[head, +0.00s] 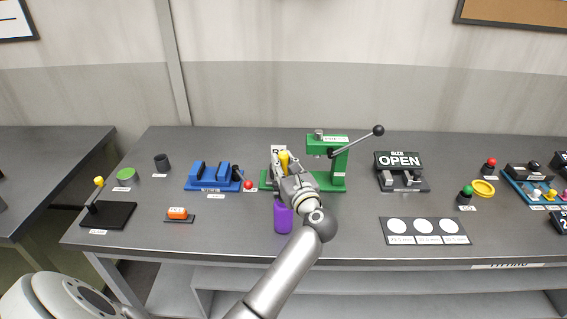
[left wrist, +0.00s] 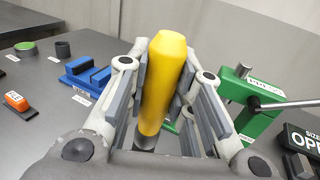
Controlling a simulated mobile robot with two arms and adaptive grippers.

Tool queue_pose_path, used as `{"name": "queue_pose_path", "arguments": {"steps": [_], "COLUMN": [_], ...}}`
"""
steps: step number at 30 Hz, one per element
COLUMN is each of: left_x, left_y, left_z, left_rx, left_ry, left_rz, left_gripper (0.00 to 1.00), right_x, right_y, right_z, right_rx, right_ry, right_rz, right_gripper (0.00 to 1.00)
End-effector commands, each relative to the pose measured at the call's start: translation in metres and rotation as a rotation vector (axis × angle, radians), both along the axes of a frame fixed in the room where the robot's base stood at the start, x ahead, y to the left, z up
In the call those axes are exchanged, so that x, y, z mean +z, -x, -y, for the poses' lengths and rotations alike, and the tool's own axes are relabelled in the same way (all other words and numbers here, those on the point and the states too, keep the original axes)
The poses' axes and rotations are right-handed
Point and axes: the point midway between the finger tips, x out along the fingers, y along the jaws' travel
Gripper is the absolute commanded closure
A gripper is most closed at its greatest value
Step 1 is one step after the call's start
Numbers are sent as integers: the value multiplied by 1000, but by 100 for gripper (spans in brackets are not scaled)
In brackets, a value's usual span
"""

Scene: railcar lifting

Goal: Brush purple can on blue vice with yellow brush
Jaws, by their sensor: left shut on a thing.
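My left gripper (head: 286,170) is shut on the yellow brush (head: 284,160) near the green press. In the left wrist view the yellow brush (left wrist: 164,80) stands between the two fingers of the left gripper (left wrist: 170,85); its dark lower end is mostly hidden. The purple can (head: 283,220) is on the table in front of the gripper, partly hidden by my arm. The blue vice (head: 209,177) stands to the left of the gripper, with nothing purple on it; it also shows in the left wrist view (left wrist: 86,76). My right gripper is out of view.
The green press (head: 338,165) with its lever stands just right of the gripper. An OPEN sign (head: 398,161) stands farther right. A red-knobbed lever (head: 247,185) is beside the vice. An orange block (head: 177,213) lies front left. A plate with white circles (head: 425,240) lies front right.

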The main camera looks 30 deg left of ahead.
Motion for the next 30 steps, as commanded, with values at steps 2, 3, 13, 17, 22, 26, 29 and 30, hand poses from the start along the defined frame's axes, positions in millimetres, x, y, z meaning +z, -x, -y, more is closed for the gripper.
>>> {"name": "queue_pose_path", "arguments": {"steps": [2,3,13,17,22,26,29,30], "left_x": [1,1,1,1,-1,-3,-4,-4], "left_y": [0,0,0,0,0,0,0,0], "left_z": [0,0,0,0,0,0,0,0], "left_rx": [0,0,-1,-1,-1,-1,-1,-1], "left_ry": [-1,-1,-1,-1,-1,-1,-1,-1], "left_rz": [1,1,1,1,1,1,1,1], "left_gripper": [100,100,100,100,100,100,100,100], "right_x": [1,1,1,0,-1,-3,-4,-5], "right_y": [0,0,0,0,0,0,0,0], "right_z": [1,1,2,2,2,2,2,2], "right_rx": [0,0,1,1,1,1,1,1], "right_ry": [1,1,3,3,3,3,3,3], "right_rz": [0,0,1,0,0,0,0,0], "right_gripper": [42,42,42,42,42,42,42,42]}}
